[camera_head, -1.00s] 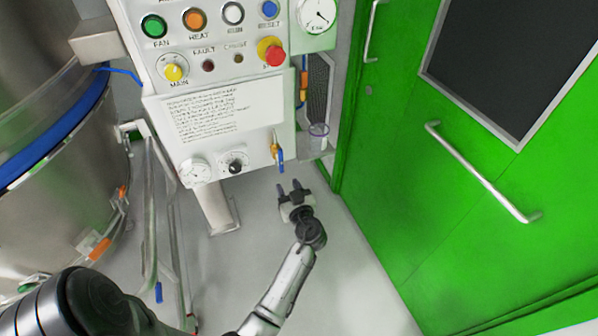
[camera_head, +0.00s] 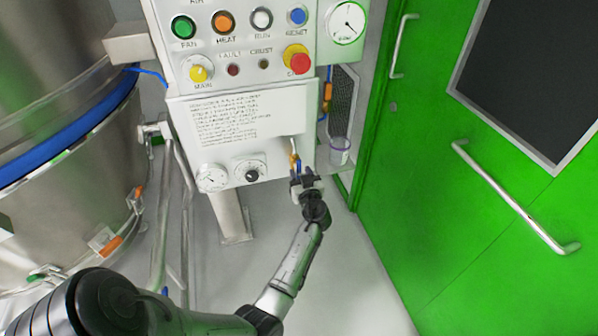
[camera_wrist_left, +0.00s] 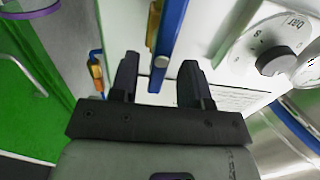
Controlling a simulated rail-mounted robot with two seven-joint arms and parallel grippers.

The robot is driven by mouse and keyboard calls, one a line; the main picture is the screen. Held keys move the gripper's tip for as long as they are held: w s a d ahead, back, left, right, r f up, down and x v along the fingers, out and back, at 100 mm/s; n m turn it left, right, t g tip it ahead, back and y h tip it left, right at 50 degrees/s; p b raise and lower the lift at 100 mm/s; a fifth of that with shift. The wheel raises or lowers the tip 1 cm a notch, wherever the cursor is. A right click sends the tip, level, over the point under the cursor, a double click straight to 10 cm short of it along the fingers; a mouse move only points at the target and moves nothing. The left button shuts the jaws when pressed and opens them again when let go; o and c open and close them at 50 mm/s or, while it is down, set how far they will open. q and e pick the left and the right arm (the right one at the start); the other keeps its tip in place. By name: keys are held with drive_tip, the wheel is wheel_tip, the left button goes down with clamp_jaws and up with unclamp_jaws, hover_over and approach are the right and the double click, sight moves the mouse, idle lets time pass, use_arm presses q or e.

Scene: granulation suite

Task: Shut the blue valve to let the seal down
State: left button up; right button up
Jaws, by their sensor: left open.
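The blue valve lever (camera_head: 298,167) hangs from a brass valve body (camera_head: 294,156) at the lower right of the control panel. My left gripper (camera_head: 303,178) is just below the lever, partly covering its lower end. In the left wrist view the blue lever (camera_wrist_left: 168,45) runs down toward the gap between the two open fingers of my left gripper (camera_wrist_left: 160,75). The brass body (camera_wrist_left: 153,22) shows behind it. The fingers stand on either side of the lever's end; I cannot tell whether they touch it. My right gripper is not in view.
The panel carries buttons, a red emergency knob (camera_head: 298,60), a dial knob (camera_head: 251,175) and gauges. A clear cup (camera_head: 340,151) is right of the valve. A green door (camera_head: 450,190) stands at right, a steel vessel (camera_head: 65,170) at left. The floor below is clear.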

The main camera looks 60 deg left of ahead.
use_arm(q)
drive_tip(key=shift+x, duration=1.05)
drive_tip(key=shift+c, duration=0.4)
clamp_jaws()
